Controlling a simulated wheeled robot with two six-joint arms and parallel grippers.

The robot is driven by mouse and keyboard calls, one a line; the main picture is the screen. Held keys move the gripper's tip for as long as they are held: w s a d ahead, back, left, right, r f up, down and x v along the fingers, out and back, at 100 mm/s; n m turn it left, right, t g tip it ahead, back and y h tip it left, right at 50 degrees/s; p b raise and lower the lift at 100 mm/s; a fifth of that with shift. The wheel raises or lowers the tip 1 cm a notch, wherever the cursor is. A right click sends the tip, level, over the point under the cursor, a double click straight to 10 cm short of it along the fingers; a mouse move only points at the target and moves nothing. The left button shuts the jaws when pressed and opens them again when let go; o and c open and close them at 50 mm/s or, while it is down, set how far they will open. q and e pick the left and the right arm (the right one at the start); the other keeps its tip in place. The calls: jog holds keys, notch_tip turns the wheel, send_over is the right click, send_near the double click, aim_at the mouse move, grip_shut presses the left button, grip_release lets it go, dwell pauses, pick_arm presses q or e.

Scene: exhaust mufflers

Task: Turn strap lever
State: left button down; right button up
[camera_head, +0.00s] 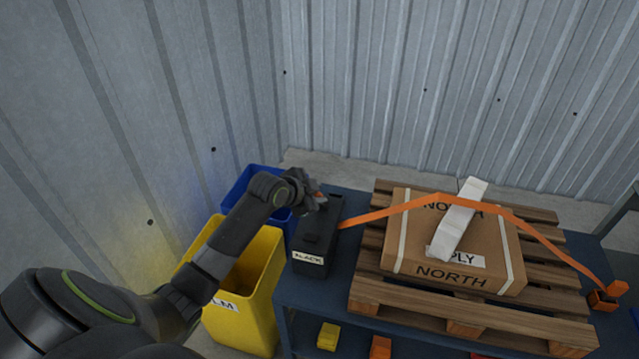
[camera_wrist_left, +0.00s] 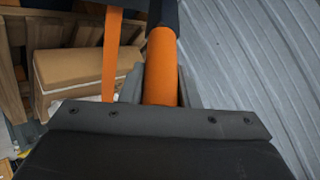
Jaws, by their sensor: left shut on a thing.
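My left gripper (camera_head: 316,200) is at the top of the dark box, shut on an orange lever handle. In the left wrist view the orange handle (camera_wrist_left: 161,65) stands between the fingers, with the strap (camera_wrist_left: 111,50) beside it. The fingertips are partly hidden by the wrist plate. My right gripper is not in view.
A yellow bin (camera_head: 262,285) and a blue bin (camera_head: 240,187) stand left of the table (camera_head: 300,312). The wooden pallet (camera_head: 375,290) fills the table's right part. An orange buckle (camera_head: 603,299) sits at the strap's far right end. A corrugated wall is behind.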

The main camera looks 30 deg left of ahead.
pick_arm(q)
jog(key=shift+s+d+f+m+t+b, duration=0.15)
jog(key=shift+s+f+t+b, duration=0.4)
jog(key=shift+s, duration=0.05)
jog(key=shift+s+d+f+m+t+b, duration=0.15)
jog(key=shift+s+f+t+b, duration=0.35)
jog(key=shift+s+t+b, duration=0.1)
jog(key=c, duration=1.1)
grip_release()
jog(key=v, duration=1.7)
jog(key=shift+r+p, duration=0.15)
jog(key=shift+p, duration=0.2)
jog(key=shift+s, duration=0.15)
